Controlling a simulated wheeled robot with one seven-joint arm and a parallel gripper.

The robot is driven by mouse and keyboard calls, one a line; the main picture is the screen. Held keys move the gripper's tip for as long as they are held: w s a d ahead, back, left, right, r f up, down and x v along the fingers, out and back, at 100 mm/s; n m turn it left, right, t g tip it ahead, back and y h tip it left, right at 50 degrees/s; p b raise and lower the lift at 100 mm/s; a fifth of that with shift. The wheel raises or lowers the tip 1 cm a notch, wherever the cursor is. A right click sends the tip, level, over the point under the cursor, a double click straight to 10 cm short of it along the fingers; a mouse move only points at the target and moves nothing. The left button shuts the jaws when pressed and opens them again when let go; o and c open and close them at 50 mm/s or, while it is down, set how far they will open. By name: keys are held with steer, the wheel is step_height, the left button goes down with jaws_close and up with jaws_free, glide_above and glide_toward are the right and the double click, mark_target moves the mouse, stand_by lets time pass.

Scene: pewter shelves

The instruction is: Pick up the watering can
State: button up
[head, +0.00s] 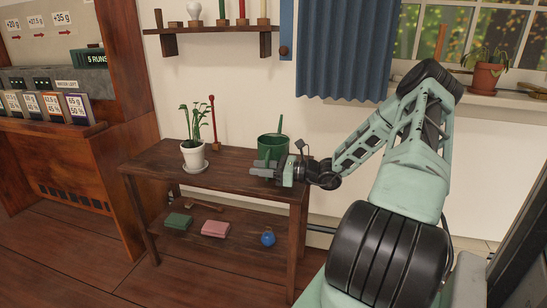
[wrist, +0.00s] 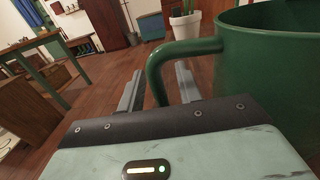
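The green watering can (head: 272,143) stands on the top of the wooden shelf table (head: 235,172), partly hidden behind my gripper. In the wrist view the can's body (wrist: 268,75) fills the right side, and its curved handle (wrist: 157,72) runs down between my two fingers. My gripper (head: 263,168) is at the near side of the can, low over the table top. In the wrist view my gripper (wrist: 158,88) is open, with a finger on each side of the handle. Gaps show beside the handle; the lower end of it is hidden behind the gripper body.
A potted plant (head: 195,150) on a saucer stands left of the can, with a red-topped stick (head: 212,125) behind. The lower shelf holds a green block (head: 177,221), a pink block (head: 215,229) and a blue ball (head: 268,238). The table's front left top is clear.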

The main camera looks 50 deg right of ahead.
jaws_close()
stand_by(1.1)
steer(key=shift+r, duration=0.1)
